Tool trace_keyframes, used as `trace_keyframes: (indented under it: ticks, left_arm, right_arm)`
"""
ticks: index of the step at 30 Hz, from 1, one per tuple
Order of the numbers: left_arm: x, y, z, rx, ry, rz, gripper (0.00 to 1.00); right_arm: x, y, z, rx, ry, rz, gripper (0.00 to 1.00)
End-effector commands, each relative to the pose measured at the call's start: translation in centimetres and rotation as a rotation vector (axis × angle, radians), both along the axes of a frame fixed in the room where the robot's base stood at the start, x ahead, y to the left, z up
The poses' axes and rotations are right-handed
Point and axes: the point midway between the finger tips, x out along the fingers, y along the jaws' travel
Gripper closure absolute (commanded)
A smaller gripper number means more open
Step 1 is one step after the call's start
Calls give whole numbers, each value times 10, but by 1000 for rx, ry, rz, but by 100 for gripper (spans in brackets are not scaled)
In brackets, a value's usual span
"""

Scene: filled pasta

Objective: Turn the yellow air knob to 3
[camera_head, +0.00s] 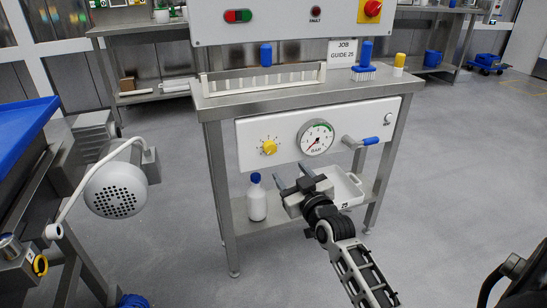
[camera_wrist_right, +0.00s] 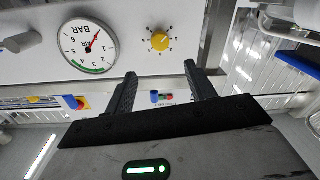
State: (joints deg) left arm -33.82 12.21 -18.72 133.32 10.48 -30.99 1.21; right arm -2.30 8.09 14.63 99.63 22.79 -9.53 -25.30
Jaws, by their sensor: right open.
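The yellow air knob (camera_head: 268,147) sits on the left part of the white front panel (camera_head: 250,163), with a printed number scale around it. In the right wrist view the knob (camera_wrist_right: 160,41) appears upside down, above the fingertips. Which number it points to is too small to tell. The round BAR gauge (camera_head: 316,137) is to its right, its red needle pointing low left. My right gripper (camera_head: 293,176) is open and empty, below and right of the knob and apart from it. Its two dark fingers also show in the right wrist view (camera_wrist_right: 160,76). My left gripper is not in view.
A blue-handled lever (camera_head: 368,141) juts from the panel's right side. A white bottle with a blue cap (camera_head: 257,200) and a pale tray (camera_head: 347,188) are on the lower shelf. A grey motor housing (camera_head: 115,189) stands at left. The floor in front is clear.

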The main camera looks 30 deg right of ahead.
Motion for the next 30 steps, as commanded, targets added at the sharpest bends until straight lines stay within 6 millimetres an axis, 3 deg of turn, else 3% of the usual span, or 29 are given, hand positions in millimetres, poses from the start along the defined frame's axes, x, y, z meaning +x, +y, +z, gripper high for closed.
trace_keyframes:
  ticks: [9, 15, 21, 30]
  left_arm:
    - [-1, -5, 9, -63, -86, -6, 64]
    - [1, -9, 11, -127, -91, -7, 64]
    - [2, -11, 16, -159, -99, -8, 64]
    - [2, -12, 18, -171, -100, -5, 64]
  right_arm:
    - [70, -13, -2, 0, -3, 1, 45]
    - [101, -19, -2, -1, -1, 1, 45]
    - [115, -21, -1, -1, 2, 2, 45]
    - [116, -21, 0, -1, 2, 2, 48]
